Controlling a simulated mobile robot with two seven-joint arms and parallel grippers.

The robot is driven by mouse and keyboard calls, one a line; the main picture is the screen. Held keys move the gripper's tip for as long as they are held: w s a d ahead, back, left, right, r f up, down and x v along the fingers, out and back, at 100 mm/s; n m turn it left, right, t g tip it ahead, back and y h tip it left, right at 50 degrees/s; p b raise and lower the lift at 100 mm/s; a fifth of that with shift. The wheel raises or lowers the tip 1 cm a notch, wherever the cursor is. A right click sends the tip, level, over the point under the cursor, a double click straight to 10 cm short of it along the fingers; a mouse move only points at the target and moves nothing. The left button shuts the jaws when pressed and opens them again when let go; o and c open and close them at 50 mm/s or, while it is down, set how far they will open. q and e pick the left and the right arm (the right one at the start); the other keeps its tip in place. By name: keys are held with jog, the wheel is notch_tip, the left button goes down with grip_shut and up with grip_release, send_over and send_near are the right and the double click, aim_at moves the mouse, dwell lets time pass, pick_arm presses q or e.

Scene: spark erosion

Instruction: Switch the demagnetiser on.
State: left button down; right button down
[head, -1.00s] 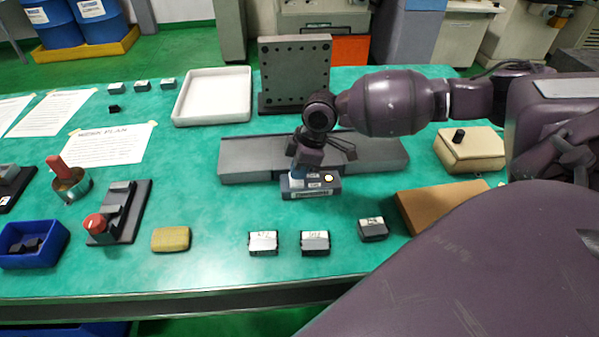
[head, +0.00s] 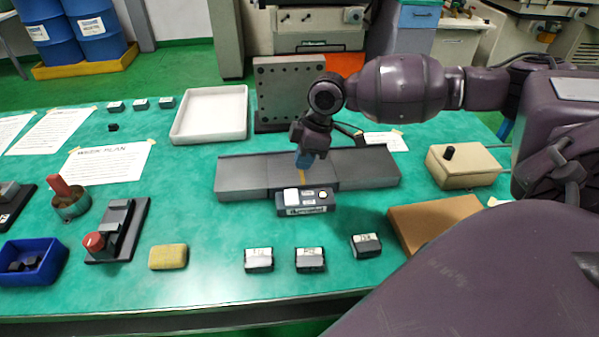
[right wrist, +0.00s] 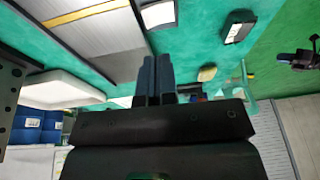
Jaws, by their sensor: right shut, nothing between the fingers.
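The demagnetiser, which I take to be the small dark grey box (head: 306,209), sits at the front edge of the long grey plate (head: 240,177). Its top has pale labels and a small round whitish spot at the right; I cannot tell if that is lit. My right gripper (head: 304,161) points down just behind and above the box, apart from it. Its blue fingers are shut and empty, and they show together in the right wrist view (right wrist: 154,80). My left gripper is not in view.
A white tray (head: 242,118) and an upright drilled plate (head: 290,90) stand behind. A beige box with a black knob (head: 466,168) and a brown board (head: 435,222) lie right. Several small labelled blocks (head: 310,261) and a yellow-brown block (head: 168,257) lie in front.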

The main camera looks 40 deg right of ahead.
jog(key=shift+v, duration=1.05)
